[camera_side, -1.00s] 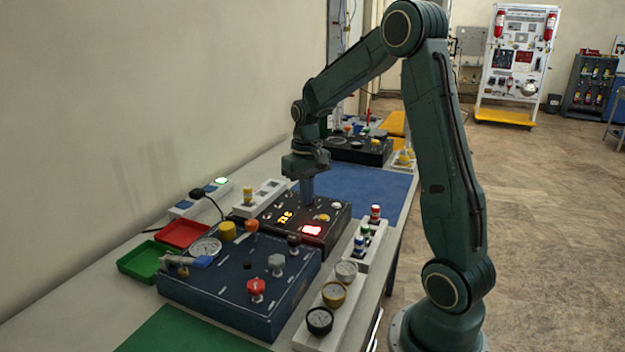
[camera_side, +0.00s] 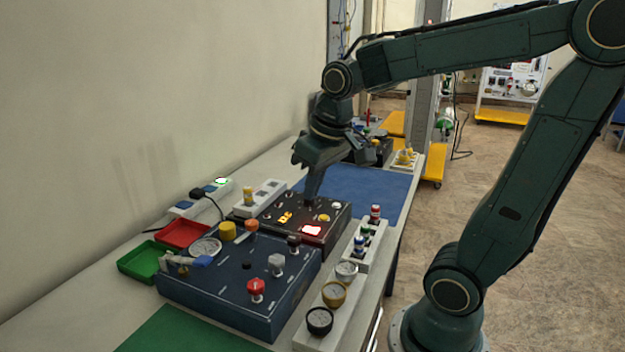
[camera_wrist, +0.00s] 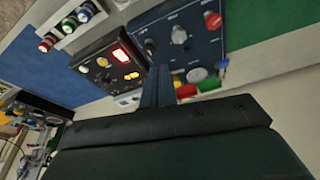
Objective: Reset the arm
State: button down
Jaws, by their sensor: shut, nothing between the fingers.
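My gripper (camera_side: 311,196) points down with its fingers together and holds nothing. In the side view its tips are over the back part of the black panel box (camera_side: 277,232), which has lit orange digits (camera_side: 286,217) and a lit red button (camera_side: 311,230). I cannot tell whether the tips touch the panel. In the wrist view the closed fingers (camera_wrist: 157,80) reach up between the black panel (camera_wrist: 110,62) and the blue panel box (camera_wrist: 195,40).
The blue panel box (camera_side: 225,292) with knobs stands in front. Red (camera_side: 184,233) and green (camera_side: 145,262) trays lie at the left. A white rack with gauges (camera_side: 333,296) stands at the right. A blue mat (camera_side: 375,188) lies bare behind the black panel.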

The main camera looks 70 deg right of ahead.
jog(key=s+a+n+t, duration=0.2)
jog(key=s+a, duration=0.4)
jog(key=s, duration=0.3)
jog(key=shift+r+y, duration=0.35)
jog(key=shift+y, duration=0.05)
jog(key=shift+w, duration=0.1)
dwell(0.4)
